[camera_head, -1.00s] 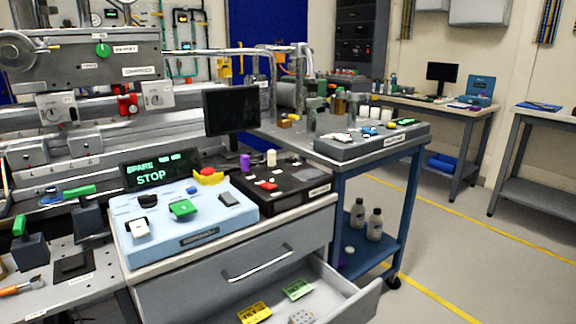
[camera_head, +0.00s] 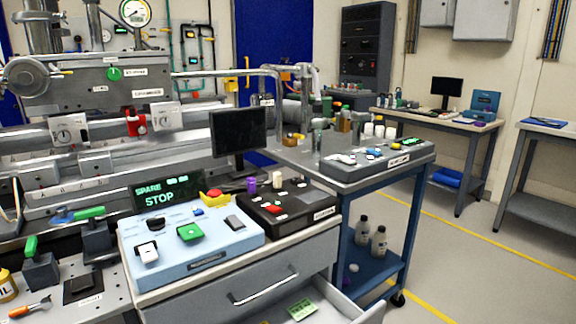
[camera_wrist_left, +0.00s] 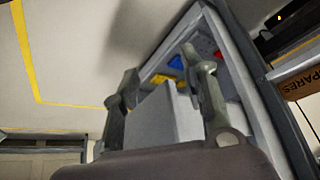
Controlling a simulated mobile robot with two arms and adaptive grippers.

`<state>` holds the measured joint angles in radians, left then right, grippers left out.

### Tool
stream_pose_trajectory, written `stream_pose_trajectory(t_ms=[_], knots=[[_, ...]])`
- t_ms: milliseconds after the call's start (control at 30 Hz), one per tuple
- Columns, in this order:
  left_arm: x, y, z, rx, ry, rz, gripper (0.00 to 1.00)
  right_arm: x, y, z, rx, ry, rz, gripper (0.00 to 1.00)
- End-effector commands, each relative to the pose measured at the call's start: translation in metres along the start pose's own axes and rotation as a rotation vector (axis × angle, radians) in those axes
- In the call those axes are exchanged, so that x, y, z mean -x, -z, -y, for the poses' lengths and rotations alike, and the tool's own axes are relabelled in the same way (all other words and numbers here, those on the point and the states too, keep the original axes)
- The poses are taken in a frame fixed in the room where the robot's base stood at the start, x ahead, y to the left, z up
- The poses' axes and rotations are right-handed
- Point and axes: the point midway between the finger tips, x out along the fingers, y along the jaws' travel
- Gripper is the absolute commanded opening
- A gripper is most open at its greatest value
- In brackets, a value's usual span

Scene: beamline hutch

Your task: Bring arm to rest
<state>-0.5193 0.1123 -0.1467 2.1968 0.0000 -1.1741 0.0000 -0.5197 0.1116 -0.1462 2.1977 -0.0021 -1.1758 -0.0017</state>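Neither arm shows in the head view. In the left wrist view my left gripper (camera_wrist_left: 163,100) has its two fingers spread apart. A pale grey flat-faced shape (camera_wrist_left: 165,122) shows between and beyond the fingers; I cannot tell whether they touch it. Behind it is an open grey-walled container (camera_wrist_left: 245,88) with blue, yellow and red things in it. My right gripper is in neither view.
An open drawer (camera_head: 368,309) juts out below the light blue control panel (camera_head: 200,262), with a green card (camera_head: 302,309) inside. A blue cart (camera_head: 344,215) with bottles stands to its right. Floor beyond the cart is clear.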

Motion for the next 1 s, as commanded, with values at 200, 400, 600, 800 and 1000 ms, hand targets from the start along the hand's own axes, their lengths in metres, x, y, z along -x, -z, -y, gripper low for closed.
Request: stream_pose_trajectory(t_ms=[200,400,600,800,1000], knots=[[-0.029,-0.027,-0.001,-0.003,-0.004,0.077,0.4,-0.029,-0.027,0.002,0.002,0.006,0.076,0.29],[-0.057,-0.086,-0.003,-0.009,-0.009,0.171,0.4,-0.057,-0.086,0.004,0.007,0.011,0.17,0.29],[-0.058,-0.167,-0.004,-0.016,-0.013,0.271,0.4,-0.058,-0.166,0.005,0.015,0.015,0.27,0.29],[-0.033,-0.242,-0.004,-0.023,-0.016,0.354,0.4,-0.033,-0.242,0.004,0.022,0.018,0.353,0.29],[-0.013,-0.283,-0.002,-0.028,-0.017,0.394,0.4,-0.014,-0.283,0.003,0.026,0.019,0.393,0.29]])
